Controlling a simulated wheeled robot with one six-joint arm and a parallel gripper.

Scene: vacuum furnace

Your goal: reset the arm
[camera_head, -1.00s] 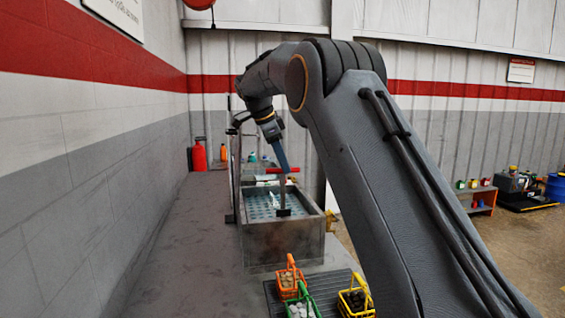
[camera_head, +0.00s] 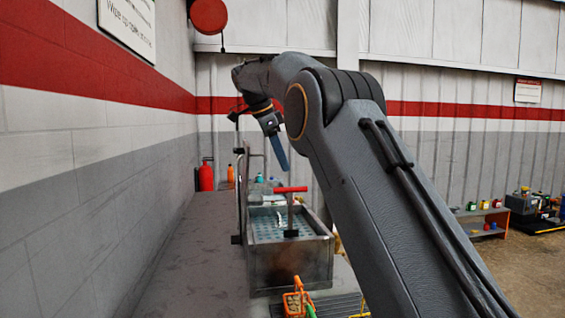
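My arm reaches from the lower right up over the metal tank, with its wrist bent down. My gripper (camera_head: 281,160) hangs from the wrist and points down, above and slightly left of a red T-handle (camera_head: 291,190). A gap shows between the fingertips and the handle. I see the gripper side-on as one blue-grey finger shape, so its opening is hidden. Nothing visible hangs from it. The T-handle stands upright on a dark stem in the tank (camera_head: 287,268), over a perforated blue-grey tray.
An orange basket (camera_head: 297,300) stands in front of the tank, with green and yellow handles partly cut off beside it. A red extinguisher (camera_head: 206,176) and an orange bottle (camera_head: 231,174) stand behind. The block wall is left; open floor and a low shelf (camera_head: 482,218) are right.

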